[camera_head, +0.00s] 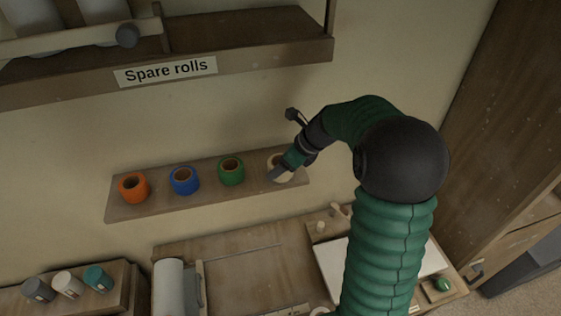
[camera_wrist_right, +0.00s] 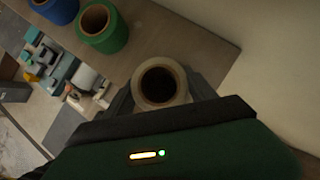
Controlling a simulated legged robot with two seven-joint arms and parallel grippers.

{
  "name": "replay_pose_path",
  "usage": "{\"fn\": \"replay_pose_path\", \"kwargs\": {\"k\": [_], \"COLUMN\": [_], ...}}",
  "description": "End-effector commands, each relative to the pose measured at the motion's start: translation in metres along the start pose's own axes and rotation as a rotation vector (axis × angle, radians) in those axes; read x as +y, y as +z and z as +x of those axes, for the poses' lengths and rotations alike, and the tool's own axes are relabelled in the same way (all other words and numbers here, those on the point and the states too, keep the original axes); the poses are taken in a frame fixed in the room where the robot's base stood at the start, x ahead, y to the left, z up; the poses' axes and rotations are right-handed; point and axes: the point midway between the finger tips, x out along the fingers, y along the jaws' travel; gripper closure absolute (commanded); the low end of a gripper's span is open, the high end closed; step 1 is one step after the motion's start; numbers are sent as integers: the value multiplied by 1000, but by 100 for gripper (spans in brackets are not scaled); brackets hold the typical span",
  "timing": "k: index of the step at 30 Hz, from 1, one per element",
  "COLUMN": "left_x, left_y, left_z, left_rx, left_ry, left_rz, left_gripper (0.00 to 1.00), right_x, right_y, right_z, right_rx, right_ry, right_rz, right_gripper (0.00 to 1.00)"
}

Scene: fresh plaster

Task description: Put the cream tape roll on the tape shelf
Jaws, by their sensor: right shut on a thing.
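The cream tape roll (camera_wrist_right: 158,82) is between the fingers of my right gripper (camera_wrist_right: 160,95) in the right wrist view. In the head view the right gripper (camera_head: 279,174) is at the right end of the tape shelf (camera_head: 210,205), and it partly covers the cream roll (camera_head: 285,166). The gripper is shut on the roll, which looks upright, hole up. The roll is over the shelf board or on it; I cannot tell whether it touches. A green roll (camera_head: 231,171), a blue roll (camera_head: 184,181) and an orange roll (camera_head: 133,187) stand on the shelf to its left. My left gripper is not in view.
An upper shelf labelled "Spare rolls" (camera_head: 165,70) juts out above. Below are a wooden bench (camera_head: 235,260), a white board (camera_head: 333,270) and a small rack with three containers (camera_head: 68,285). A brown wooden panel (camera_head: 500,130) stands at right.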

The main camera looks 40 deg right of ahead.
Motion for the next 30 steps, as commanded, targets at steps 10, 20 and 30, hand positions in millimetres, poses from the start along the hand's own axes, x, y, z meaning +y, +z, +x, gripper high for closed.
{"fn": "replay_pose_path", "kwargs": {"k": [10, 20, 30], "left_x": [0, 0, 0], "left_y": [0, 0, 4], "left_z": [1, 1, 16], "left_rx": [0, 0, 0], "left_ry": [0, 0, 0], "left_rz": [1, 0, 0], "left_gripper": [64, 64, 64], "right_x": [0, 1, -1], "right_y": [0, 1, 0], "right_z": [2, -1, -74], "right_rx": [1, 0, -4], "right_ry": [1, -1, -5], "right_rz": [-1, -1, -3], "right_gripper": [15, 14, 14]}}
